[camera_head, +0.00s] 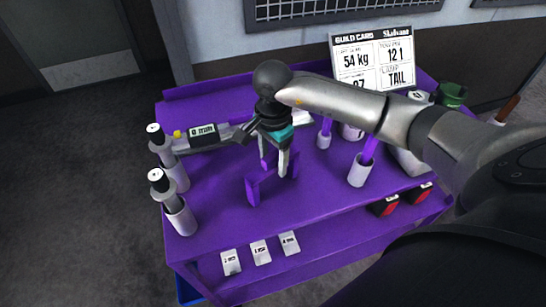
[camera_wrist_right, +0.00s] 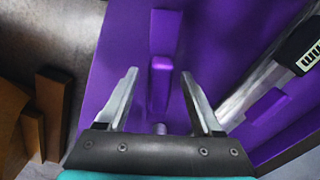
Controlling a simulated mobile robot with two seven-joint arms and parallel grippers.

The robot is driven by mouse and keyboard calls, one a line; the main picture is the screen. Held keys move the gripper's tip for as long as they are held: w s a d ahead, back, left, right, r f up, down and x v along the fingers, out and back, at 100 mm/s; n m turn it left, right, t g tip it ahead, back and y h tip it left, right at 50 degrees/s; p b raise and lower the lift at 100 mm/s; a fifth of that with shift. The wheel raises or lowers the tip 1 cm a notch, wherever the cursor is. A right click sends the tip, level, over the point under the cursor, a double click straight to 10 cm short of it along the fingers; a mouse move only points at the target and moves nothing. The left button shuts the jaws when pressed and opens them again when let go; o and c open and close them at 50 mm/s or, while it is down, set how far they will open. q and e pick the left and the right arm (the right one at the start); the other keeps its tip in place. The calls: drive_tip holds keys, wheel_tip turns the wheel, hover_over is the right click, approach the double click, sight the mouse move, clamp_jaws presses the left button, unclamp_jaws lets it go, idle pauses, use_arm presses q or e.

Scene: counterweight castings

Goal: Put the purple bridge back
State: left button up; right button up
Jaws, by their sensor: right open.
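The purple bridge (camera_head: 253,190) stands on the purple cart top (camera_head: 215,200), below my right gripper (camera_head: 276,164) in the head view. The gripper points down with its fingers apart, and its near finger covers part of the bridge. In the right wrist view a purple raised piece, apparently the bridge (camera_wrist_right: 160,88), shows between the two open fingers (camera_wrist_right: 158,74). I see no finger closed on it; whether the fingers touch it I cannot tell. My left gripper is not in view.
Two white posts with black tops (camera_head: 180,217) stand at the left edge. A gauge reading 0 mm (camera_head: 203,134) lies close to my right gripper. White cylinders (camera_head: 360,171) stand on the right, before a build card (camera_head: 374,60). Small white tags (camera_head: 260,252) line the front ledge.

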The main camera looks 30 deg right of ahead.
wheel_tip(320, 180, up, 12)
idle(0.4)
